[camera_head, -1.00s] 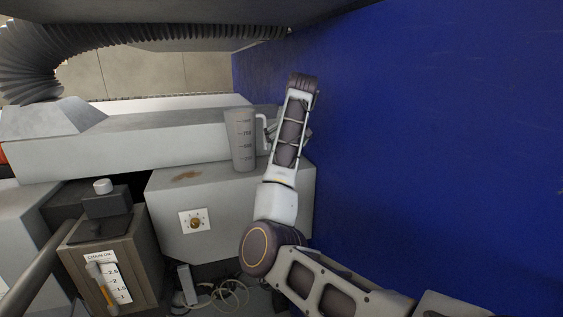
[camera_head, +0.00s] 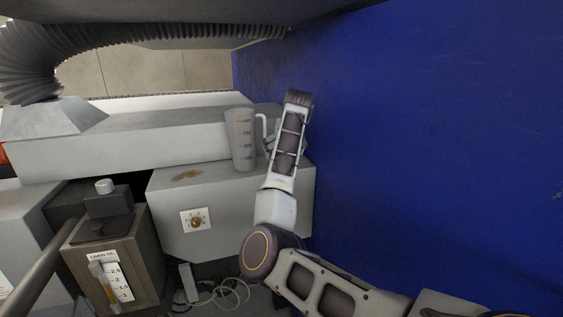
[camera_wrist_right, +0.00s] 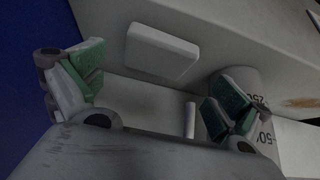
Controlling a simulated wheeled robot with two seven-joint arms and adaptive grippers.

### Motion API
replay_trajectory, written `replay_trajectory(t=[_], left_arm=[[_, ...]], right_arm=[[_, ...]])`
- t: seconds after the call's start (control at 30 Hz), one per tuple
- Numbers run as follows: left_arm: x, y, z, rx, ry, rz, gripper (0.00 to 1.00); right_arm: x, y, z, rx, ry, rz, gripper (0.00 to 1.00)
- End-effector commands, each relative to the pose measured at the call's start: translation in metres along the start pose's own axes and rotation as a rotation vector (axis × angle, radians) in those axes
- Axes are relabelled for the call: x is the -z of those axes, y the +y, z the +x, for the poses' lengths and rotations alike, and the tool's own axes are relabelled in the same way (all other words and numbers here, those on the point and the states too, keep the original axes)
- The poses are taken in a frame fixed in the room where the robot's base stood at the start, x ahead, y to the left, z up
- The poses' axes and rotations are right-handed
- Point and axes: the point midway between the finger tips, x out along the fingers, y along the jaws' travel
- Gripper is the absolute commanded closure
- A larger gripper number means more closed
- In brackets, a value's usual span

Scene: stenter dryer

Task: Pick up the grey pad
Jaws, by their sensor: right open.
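A pale grey rectangular pad (camera_wrist_right: 162,52) lies in the right wrist view, flat on a light surface against the housing. My right gripper (camera_wrist_right: 158,88) is open, its green-lined fingers far apart, one on each side of the picture. The pad appears between and beyond the fingertips, with nothing held. In the head view my right arm covers the pad, and the gripper is mostly hidden behind the forearm. My left gripper is not in view.
A measuring jug (camera_head: 241,140) stands just left of my right arm and also shows behind a finger in the wrist view (camera_wrist_right: 262,128). A blue wall (camera_head: 430,150) bounds the right side.

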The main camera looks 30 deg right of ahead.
Motion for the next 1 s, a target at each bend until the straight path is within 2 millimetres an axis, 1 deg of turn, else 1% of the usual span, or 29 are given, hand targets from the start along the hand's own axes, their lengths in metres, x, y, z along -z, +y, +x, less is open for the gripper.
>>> replay_trajectory(t=[0.2, 0.4, 0.47, 0.6, 0.97, 1.0], left_arm=[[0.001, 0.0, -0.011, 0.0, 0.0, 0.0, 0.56], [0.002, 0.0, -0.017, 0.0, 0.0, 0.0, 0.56], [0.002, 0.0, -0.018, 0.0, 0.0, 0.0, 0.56], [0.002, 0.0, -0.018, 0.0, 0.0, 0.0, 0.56], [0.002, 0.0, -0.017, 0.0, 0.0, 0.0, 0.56], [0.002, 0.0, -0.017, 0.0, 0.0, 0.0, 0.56]], right_arm=[[0.002, 0.002, 0.017, 0.001, -0.002, 0.0, 0.0], [0.002, 0.003, 0.037, 0.001, -0.003, 0.0, 0.0], [0.001, 0.003, 0.041, 0.001, -0.002, 0.0, 0.0], [0.001, 0.003, 0.043, 0.0, -0.001, 0.0, 0.0], [0.001, 0.003, 0.043, 0.0, -0.001, 0.0, 0.0], [0.001, 0.003, 0.043, 0.0, -0.001, 0.0, 0.03]])
